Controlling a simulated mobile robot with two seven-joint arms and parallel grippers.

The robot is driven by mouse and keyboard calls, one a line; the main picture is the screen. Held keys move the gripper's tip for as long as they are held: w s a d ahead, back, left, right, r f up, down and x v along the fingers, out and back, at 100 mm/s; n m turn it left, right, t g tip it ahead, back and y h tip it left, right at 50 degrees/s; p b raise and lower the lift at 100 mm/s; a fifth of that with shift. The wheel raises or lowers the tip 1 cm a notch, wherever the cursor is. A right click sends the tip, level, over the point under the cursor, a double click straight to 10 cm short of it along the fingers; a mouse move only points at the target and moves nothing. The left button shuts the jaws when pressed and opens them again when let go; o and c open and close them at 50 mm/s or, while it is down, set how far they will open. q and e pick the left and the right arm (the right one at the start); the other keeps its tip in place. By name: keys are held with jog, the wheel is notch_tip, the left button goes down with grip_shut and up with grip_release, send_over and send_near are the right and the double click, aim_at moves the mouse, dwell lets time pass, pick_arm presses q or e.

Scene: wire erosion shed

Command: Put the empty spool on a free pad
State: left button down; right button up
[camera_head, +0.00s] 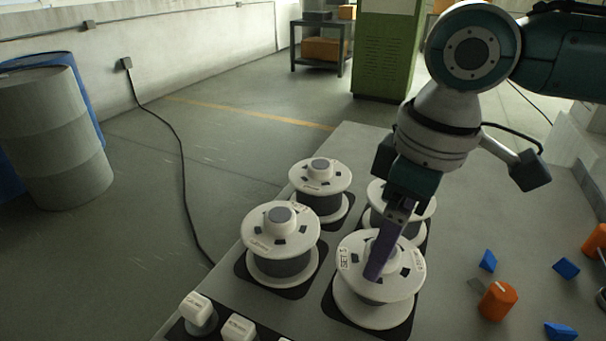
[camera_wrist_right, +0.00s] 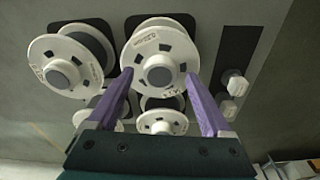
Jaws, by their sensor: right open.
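Four spool places show as a two-by-two block. The near-right spool (camera_head: 348,295) has white flanges and a printed label, and its core is mostly hidden. My right gripper (camera_head: 377,272) is open over this spool, its purple fingers pointing down at the hub. In the right wrist view the fingers (camera_wrist_right: 159,73) stand on either side of a spool hub (camera_wrist_right: 160,52); contact cannot be told. The left spool (camera_head: 280,222), back spool (camera_head: 308,176) and right-back spool (camera_head: 423,209) sit on dark pads, with grey winding visible. No bare pad is visible. My left gripper is not in view.
White knobs (camera_head: 196,308) stand at the table's near left edge. Orange pieces (camera_head: 497,300) and blue wedges (camera_head: 566,268) lie on the right of the table (camera_head: 470,215). The table's far end is clear.

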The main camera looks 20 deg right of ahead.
notch_tip(320, 180, up, 12)
jog(key=s+p, duration=0.1)
jog(key=s+a+f+t+y, duration=0.2)
jog(key=s+a+f, duration=0.5)
jog(key=a+f, duration=0.25)
jog(key=s+d+f+m+h, duration=0.2)
jog(key=s+d+m, duration=0.2)
jog(key=s+d, duration=0.2)
jog(key=shift+s+f+m+h, duration=0.15)
jog(key=shift+s+m+h, duration=0.15)
jog(key=shift+s, duration=0.55)
